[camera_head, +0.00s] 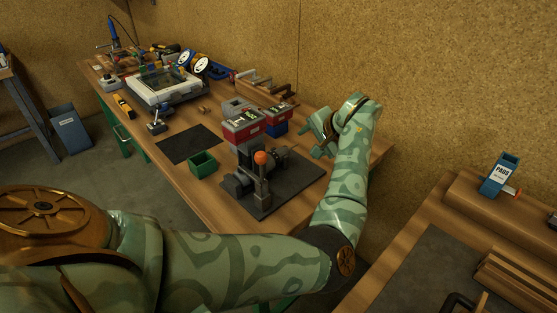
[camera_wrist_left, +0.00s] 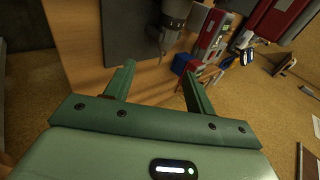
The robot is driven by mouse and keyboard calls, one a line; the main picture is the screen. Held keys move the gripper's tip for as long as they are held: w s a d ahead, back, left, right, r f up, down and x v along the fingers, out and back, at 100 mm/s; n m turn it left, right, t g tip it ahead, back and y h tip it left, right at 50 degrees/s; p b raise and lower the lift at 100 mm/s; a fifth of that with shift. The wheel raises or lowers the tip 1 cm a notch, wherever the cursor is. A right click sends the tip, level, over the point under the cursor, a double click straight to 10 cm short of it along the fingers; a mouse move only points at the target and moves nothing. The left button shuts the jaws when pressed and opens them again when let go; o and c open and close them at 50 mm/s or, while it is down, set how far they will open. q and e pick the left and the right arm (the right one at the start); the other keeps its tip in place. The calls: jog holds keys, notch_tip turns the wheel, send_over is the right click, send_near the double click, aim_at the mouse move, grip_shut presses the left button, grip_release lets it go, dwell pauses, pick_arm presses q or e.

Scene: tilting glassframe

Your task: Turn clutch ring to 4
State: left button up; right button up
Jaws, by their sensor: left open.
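A dark grey machine (camera_head: 246,181) with an orange ball knob stands on a dark mat (camera_head: 296,186) near the front of the workbench. It looks like the device with the clutch ring, but I cannot make out the ring or its numbers. My left gripper (camera_head: 319,136) is open and empty, above the bench's right edge, to the right of and apart from the machine. In the left wrist view my left gripper (camera_wrist_left: 160,82) has its fingers spread with nothing between them. A grey cylindrical part (camera_wrist_left: 172,14) of the machine shows beyond the fingers, partly cut off by the frame.
A dark flat mat (camera_head: 189,144) lies farther back. A cork wall (camera_head: 420,80) rises to the right. Another bench (camera_head: 400,260) stands at the lower right.

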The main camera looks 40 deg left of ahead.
aim_at(277, 157)
pick_arm(q)
jog(key=shift+g, duration=0.5)
jog(key=b+x, duration=0.1)
jog(key=x, duration=0.4)
jog(key=s+a+b+x, duration=0.1)
jog(key=b+x, duration=0.1)
jog(key=x, duration=0.3)
jog(key=s+r+b+x, duration=0.1)
jog(key=x, duration=0.5)
jog(key=shift+a+b, duration=0.15)
jog(key=shift+b, duration=0.15)
jog(key=shift+s, duration=0.1)
jog(key=c, duration=0.7)
